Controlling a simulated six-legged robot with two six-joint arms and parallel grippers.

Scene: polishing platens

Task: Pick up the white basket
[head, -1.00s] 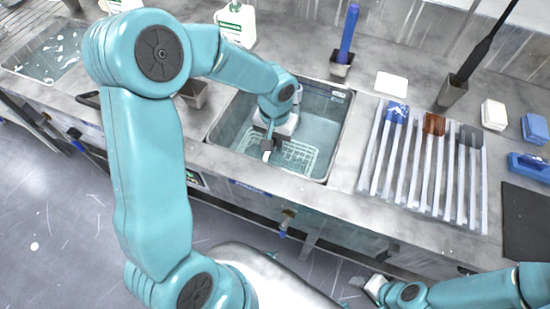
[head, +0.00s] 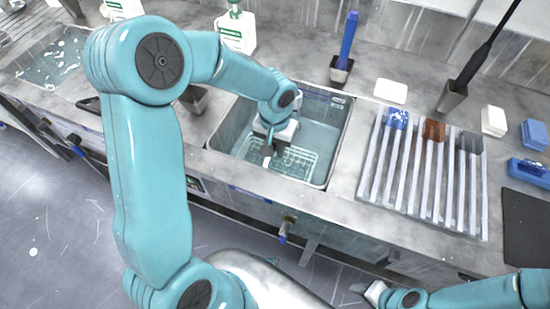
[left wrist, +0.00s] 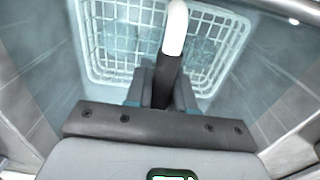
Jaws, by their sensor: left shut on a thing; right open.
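The white wire basket (head: 303,154) sits low in the grey sink (head: 338,120). It also shows in the left wrist view (left wrist: 128,14), where its white handle (left wrist: 176,30) rises toward my gripper. My left gripper (head: 267,158) reaches down into the sink at the basket's left side. In the left wrist view its dark fingers (left wrist: 166,80) are shut on the handle. I cannot tell whether the basket touches the sink floor. My right gripper (head: 372,290) is open, low in front of the counter, away from the basket.
A ribbed rack (head: 420,185) with blue, brown and grey blocks stands right of the sink. Sink walls enclose my left gripper closely.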

